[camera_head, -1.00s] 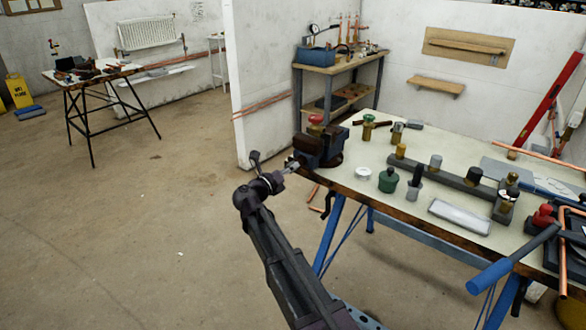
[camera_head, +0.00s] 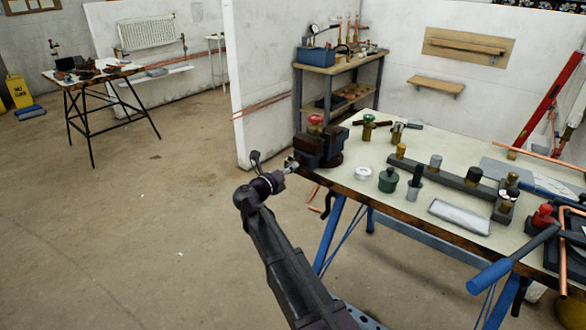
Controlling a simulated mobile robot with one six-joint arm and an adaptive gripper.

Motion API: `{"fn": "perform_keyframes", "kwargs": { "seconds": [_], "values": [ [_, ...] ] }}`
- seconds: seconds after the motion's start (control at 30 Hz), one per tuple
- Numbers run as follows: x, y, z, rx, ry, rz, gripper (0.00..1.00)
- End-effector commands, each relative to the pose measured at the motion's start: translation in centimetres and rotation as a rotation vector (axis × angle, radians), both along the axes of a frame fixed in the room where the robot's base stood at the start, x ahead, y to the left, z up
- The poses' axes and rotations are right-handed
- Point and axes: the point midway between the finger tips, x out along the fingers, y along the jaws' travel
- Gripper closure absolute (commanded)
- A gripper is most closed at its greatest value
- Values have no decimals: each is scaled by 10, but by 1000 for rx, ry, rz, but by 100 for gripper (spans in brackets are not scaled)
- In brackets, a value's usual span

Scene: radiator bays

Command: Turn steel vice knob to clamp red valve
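The dark vice (camera_head: 318,150) is mounted at the near left corner of the workbench. The red valve (camera_head: 315,121) sits at the top of the vice, between or just above its jaws; I cannot tell whether they grip it. The steel vice knob is at the vice's left side, where my gripper (camera_head: 291,165) reaches in from the left.
The workbench top (camera_head: 465,150) holds a green-topped valve (camera_head: 368,127), a white disc (camera_head: 363,173), a green pot (camera_head: 388,180) and a dark rack (camera_head: 450,178). A shelf unit (camera_head: 340,68) stands behind the vice.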

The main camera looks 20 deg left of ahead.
Motion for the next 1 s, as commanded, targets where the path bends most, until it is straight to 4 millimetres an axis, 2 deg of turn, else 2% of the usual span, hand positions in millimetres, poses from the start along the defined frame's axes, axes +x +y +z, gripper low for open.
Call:
{"fn": "perform_keyframes", "kwargs": {
  "seconds": [0.27,1.0],
  "values": [
    [0,0,0,52,-22,-1,100],
    [0,0,0,577,-240,-1,100]
  ]
}}
